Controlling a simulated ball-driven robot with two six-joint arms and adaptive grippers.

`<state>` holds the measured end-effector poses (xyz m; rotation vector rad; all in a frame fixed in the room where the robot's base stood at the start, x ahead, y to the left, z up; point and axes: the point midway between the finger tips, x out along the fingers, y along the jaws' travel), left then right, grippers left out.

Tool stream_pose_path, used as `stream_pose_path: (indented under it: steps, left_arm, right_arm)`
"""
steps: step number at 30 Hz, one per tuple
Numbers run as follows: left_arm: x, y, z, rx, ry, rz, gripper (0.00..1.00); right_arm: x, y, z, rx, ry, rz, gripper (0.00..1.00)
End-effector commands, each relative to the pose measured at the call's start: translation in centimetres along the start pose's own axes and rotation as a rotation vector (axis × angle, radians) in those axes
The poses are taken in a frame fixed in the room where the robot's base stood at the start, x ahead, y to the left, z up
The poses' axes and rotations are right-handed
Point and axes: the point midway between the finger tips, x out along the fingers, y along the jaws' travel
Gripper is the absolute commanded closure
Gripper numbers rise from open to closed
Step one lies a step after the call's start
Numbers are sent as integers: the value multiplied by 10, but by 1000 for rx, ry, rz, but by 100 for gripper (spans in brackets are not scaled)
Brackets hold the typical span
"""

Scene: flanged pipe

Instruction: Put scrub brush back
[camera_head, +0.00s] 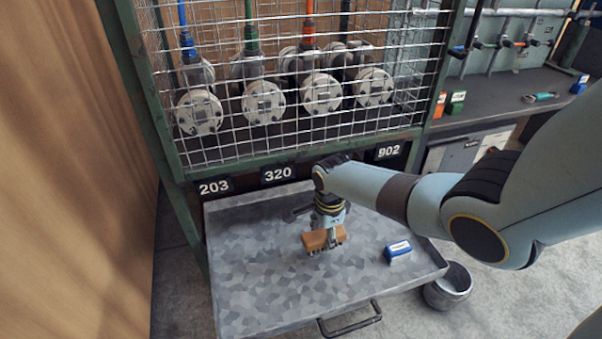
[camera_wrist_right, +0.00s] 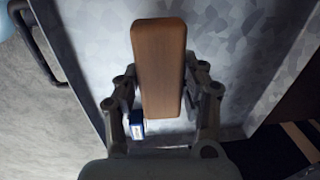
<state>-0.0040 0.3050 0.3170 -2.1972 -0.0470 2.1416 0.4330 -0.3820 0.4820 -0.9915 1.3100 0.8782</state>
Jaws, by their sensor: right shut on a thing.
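The scrub brush (camera_head: 324,239) has a brown wooden block with short bristles below. My right gripper (camera_head: 328,228) is shut on it from above, over the grey metal tray (camera_head: 250,290). I cannot tell for sure whether the bristles touch the tray. In the right wrist view the brush's wooden back (camera_wrist_right: 159,65) lies lengthwise between the two fingers (camera_wrist_right: 160,105). A blue and white box (camera_head: 398,251) sits on the tray to the right of the brush; it also shows in the right wrist view (camera_wrist_right: 137,126). My left gripper is not in view.
A wire cage (camera_head: 300,130) with flanged pipes stands behind the tray, above number plates (camera_head: 278,174). The tray has a handle (camera_head: 350,325) in front. A metal bucket (camera_head: 449,287) stands on the floor at right. A workbench (camera_head: 490,100) is at the back right. The tray's left side is clear.

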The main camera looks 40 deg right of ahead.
Motion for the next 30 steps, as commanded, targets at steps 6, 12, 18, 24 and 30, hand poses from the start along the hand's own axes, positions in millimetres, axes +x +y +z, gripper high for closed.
stream_pose_path:
  steps: [6, 12, 18, 24, 30]
  left_arm:
    - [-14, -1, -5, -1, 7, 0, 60]
    - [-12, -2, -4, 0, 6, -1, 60]
    - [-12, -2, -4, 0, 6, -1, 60]
    - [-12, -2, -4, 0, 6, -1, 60]
    - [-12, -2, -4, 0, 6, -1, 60]
  right_arm:
    - [-18, -5, 1, 0, -3, -9, 100]
    - [-15, -4, 1, 0, -3, -7, 100]
    - [-15, -4, 1, 0, -3, -7, 100]
    - [-15, -4, 1, 0, -3, -7, 100]
    - [-15, -4, 1, 0, -3, -7, 100]
